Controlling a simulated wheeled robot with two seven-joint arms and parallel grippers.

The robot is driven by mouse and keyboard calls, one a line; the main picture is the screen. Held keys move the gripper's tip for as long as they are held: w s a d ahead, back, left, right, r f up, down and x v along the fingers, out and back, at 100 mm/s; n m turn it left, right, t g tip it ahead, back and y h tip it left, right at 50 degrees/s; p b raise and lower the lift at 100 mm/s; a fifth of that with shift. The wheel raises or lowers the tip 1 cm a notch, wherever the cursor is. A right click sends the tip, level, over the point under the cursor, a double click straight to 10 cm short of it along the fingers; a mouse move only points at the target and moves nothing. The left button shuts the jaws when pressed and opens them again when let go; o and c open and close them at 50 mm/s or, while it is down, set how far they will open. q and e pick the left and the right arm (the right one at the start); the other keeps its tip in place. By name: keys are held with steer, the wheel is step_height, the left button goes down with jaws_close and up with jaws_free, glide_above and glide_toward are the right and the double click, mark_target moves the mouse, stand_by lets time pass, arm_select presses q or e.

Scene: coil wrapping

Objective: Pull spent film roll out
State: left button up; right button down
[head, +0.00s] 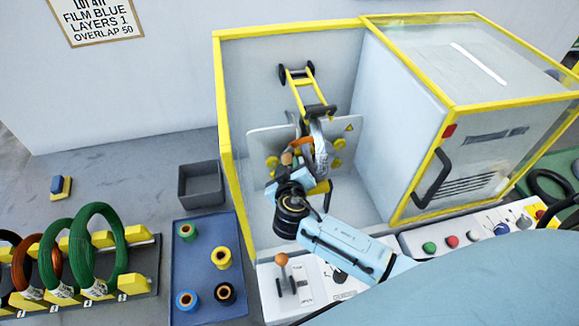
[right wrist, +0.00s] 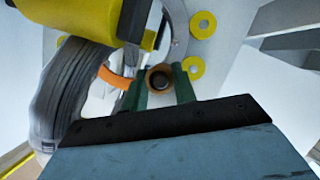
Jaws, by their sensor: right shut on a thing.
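The spent film roll (right wrist: 160,78) shows end-on in the right wrist view as a small brown ring with a dark centre. My right gripper (right wrist: 160,90) is shut on it, one green finger on each side. In the head view my right gripper (head: 290,167) reaches into the open bay of the yellow-framed wrapping machine (head: 223,110), and the roll is largely hidden there. A grey wrapped coil (right wrist: 65,95) stands beside the roll, in front of the machine's plate with yellow rollers (right wrist: 203,25). My left gripper is not in view.
A blue tray (head: 205,248) with several coloured film spools lies left of the machine. An empty grey bin (head: 201,187) stands behind it. A rack of coils (head: 140,275) is at far left. An orange-knobbed lever (head: 281,260) stands in front of the bay, and the machine's walls flank my arm.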

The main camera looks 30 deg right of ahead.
steer(key=s+a, duration=0.1)
steer(key=s, duration=0.5)
steer(key=shift+s+a+p, duration=0.4)
steer(key=shift+p, duration=0.05)
stand_by(0.8)
